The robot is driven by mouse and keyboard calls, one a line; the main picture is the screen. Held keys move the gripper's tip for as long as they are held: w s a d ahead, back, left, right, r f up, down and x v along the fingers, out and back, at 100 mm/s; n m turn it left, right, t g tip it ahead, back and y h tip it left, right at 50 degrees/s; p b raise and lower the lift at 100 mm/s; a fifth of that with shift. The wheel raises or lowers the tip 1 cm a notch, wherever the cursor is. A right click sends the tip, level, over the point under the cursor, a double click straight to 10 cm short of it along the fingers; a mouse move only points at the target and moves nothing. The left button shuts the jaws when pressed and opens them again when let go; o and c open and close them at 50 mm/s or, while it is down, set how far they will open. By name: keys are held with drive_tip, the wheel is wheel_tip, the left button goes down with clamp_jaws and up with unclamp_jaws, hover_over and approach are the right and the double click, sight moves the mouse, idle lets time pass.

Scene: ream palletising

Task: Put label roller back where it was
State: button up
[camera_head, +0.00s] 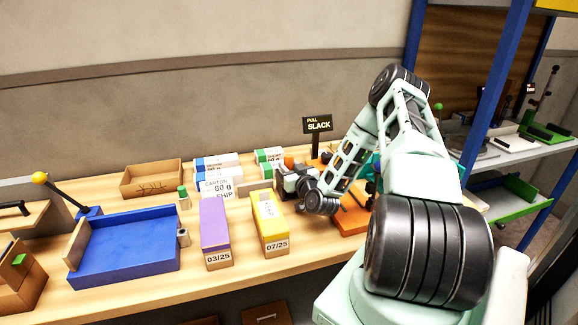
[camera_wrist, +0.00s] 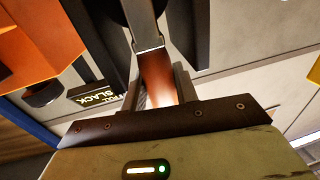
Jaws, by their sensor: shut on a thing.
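My gripper (camera_head: 284,181) is above the table's middle, just behind the yellow pack. In the wrist view my gripper (camera_wrist: 158,85) is shut on a reddish-brown handle, which looks like that of the label roller (camera_wrist: 157,75). A dark part with a pale metal end lies over the far end of the handle. The rest of the roller is mostly hidden by the fingers, and I cannot tell whether it touches anything below.
A yellow pack (camera_head: 270,222) and a purple pack (camera_head: 214,228) stand in front. A blue tray (camera_head: 125,250) is at left, and an open carton (camera_head: 151,180) is behind it.

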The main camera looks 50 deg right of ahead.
drive_tip(key=shift+f, duration=0.15)
drive_tip(key=shift+f+b, duration=0.5)
drive_tip(key=shift+b, duration=0.15)
drive_tip(key=o, duration=1.1)
drive_tip(key=shift+r+p, duration=0.55)
drive_tip(key=shift+p, duration=0.05)
drive_tip(key=b+v, duration=0.3)
drive_tip(key=v, duration=0.9)
